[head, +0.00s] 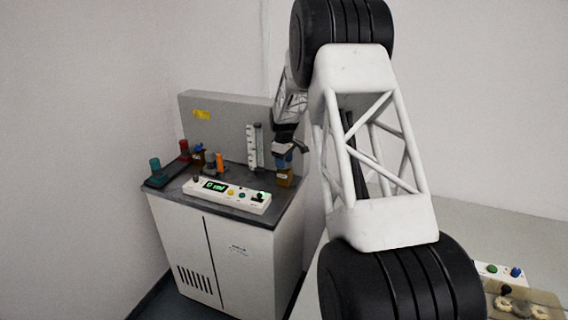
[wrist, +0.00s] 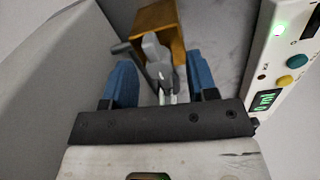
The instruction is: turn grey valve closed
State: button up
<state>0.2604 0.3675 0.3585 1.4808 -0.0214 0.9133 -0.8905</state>
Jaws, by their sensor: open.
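A grey valve handle (wrist: 152,47) shows in the wrist view, in front of an orange-brown block (wrist: 164,20). My gripper (wrist: 160,64) is open, with one blue finger on each side of the grey handle. I see gaps on both sides and cannot tell whether either finger touches it. In the head view my gripper (head: 284,160) is just above the orange-brown block (head: 285,178) at the right end of the bench. The grey handle is not clearly visible there.
A white panel (head: 232,197) with a lit display and buttons lies along the bench front; it also shows in the wrist view (wrist: 270,75). A clear scaled column (head: 255,147) stands behind. Green (head: 155,165), red and orange parts stand to the left. A grey back panel (head: 228,122) bounds the bench.

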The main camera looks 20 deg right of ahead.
jog(key=shift+a+r, duration=0.1)
jog(key=shift+r, duration=3.4)
jog(key=shift+s, duration=0.1)
jog(key=shift+s+a+r, duration=0.25)
jog(key=shift+s+r, duration=0.05)
jog(key=shift+r, duration=0.05)
jog(key=s+a+r+m, duration=0.1)
jog(key=s+a+r, duration=0.4)
jog(key=s, duration=0.4)
jog(key=s+a+r+m+t, duration=0.15)
jog(key=s+a+r, duration=0.35)
jog(key=s, duration=0.5)
jog(key=s+a+r+m, duration=0.2)
jog(key=s+a+r, duration=0.3)
jog(key=s, duration=0.4)
jog(key=s+a+f+m, duration=0.1)
jog(key=s+a, duration=0.1)
jog(key=s, duration=0.8)
jog(key=s+a+f+m, duration=0.1)
jog(key=s+a, duration=0.2)
jog(key=s, duration=0.7)
jog(key=s+a+f+m, duration=0.1)
jog(key=s+a+f, duration=0.1)
jog(key=s, duration=0.8)
jog(key=shift+s+a+t, duration=0.15)
jog(key=shift+a+t, duration=0.25)
jog(key=shift+t, duration=0.05)
